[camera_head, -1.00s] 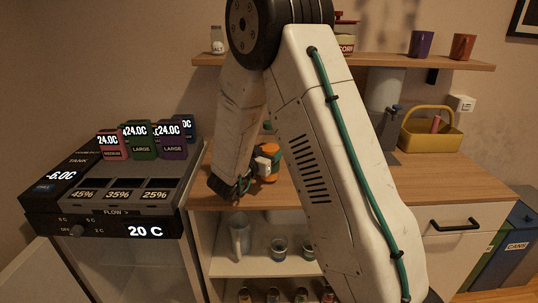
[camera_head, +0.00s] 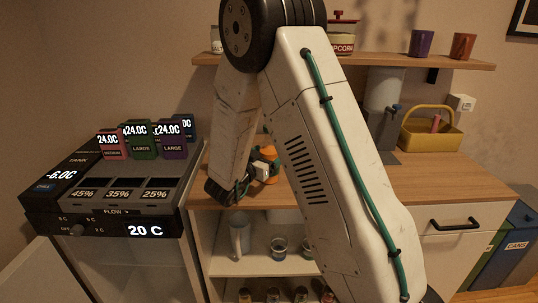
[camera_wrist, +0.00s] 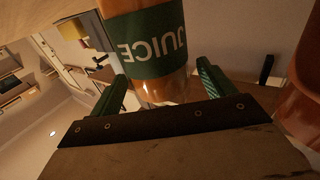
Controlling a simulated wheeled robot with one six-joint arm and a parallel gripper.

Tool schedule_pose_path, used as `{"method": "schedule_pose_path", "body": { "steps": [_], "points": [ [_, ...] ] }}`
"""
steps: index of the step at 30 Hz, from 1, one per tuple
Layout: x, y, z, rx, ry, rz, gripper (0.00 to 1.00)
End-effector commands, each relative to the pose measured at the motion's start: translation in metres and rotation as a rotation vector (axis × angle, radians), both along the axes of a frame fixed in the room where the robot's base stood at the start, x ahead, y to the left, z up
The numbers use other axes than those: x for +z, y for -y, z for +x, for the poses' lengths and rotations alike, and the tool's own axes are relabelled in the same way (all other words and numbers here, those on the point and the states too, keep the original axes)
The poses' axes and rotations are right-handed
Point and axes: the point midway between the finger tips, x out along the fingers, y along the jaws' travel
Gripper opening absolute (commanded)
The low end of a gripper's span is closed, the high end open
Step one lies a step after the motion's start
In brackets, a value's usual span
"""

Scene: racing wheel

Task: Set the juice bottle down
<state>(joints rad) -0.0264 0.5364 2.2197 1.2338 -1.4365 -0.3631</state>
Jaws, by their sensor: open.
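The orange juice bottle (camera_wrist: 150,30) with a dark green label fills the upper middle of the wrist view, its lettering turned about. My gripper (camera_wrist: 160,85) is open, with one green finger on each side of the bottle. I cannot tell whether either finger touches it. In the head view, the bottle (camera_head: 268,154) shows as an orange shape at the wooden counter (camera_head: 450,178), partly covered by my gripper (camera_head: 262,168).
A brown-orange object (camera_wrist: 306,95) stands close at the right edge of the wrist view. A drink machine (camera_head: 115,195) is left of the counter. A yellow basket (camera_head: 430,137) sits at the right back. A shelf (camera_head: 400,61) with mugs hangs above.

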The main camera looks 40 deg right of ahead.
Motion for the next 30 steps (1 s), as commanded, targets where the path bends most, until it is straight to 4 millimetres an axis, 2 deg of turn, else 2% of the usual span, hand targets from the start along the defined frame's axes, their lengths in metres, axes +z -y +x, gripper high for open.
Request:
{"method": "schedule_pose_path", "body": {
  "steps": [9,15,20,30],
  "points": [
    [0.001,-0.065,-0.025,0.005,0.001,-0.001,0.81],
    [0.000,-0.092,-0.037,0.002,0.001,-0.001,0.81],
    [0.000,-0.100,-0.041,0.001,0.001,0.000,0.81],
    [0.000,-0.100,-0.041,-0.001,0.001,-0.001,0.81]
  ]
}}
